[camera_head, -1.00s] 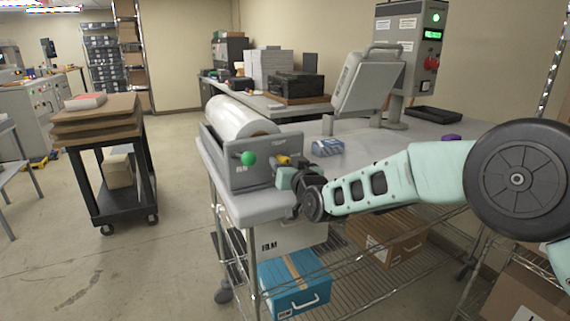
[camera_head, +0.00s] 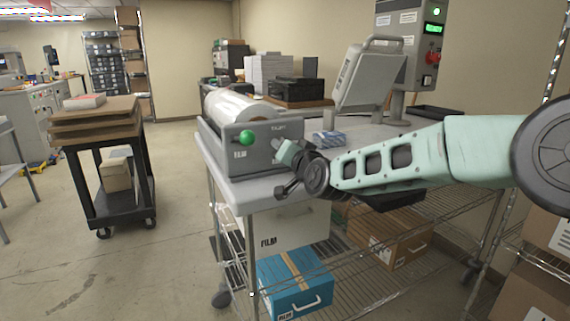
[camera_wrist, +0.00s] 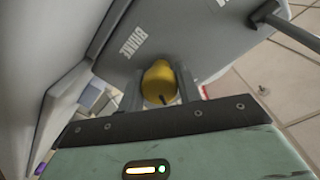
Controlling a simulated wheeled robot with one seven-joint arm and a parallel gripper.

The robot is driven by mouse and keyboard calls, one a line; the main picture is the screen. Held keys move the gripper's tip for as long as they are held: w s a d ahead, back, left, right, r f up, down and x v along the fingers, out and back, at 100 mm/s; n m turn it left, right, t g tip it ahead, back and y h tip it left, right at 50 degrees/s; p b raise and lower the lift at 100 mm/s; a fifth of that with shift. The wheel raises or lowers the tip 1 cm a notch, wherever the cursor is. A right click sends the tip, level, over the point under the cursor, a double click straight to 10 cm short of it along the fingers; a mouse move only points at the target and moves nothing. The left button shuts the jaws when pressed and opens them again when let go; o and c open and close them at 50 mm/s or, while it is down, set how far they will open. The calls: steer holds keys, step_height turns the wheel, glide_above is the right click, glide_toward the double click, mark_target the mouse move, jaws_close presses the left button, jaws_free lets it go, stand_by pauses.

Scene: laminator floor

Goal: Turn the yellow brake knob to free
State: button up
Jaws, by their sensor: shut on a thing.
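The yellow brake knob (camera_wrist: 158,82) sits on the grey panel beside a white BRAKE label (camera_wrist: 133,42) in the wrist view. My gripper (camera_wrist: 160,90) is shut on the knob, with one finger on each side of it. A short dark mark shows on the knob's near edge. In the head view my gripper (camera_head: 281,152) reaches the right part of the laminator's grey front panel (camera_head: 237,163) and hides the knob. I cannot read the knob's setting.
A green ball knob (camera_head: 247,138) sticks out of the panel to the left of my gripper. A film roll (camera_head: 240,107) lies behind the panel.

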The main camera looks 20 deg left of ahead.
steer(key=m+b, duration=0.6)
steer(key=shift+w+d+f, duration=0.1)
steer(key=shift+f, duration=0.15)
steer(key=m+b, duration=0.2)
steer(key=m, duration=0.1)
steer(key=shift+m+g+b, duration=0.3)
steer(key=shift+b, duration=0.1)
steer(key=shift+r+m+b, duration=0.1)
steer(key=shift+m+b, duration=0.75)
steer(key=shift+m, duration=0.55)
steer(key=o, duration=1)
steer(key=shift+c, duration=0.2)
steer(key=shift+r, duration=0.1)
steer(key=f+b+v, duration=0.1)
steer(key=b+v, duration=0.3)
steer(key=v, duration=1.3)
steer(key=shift+d+r, duration=0.2)
steer(key=shift+r, duration=0.2)
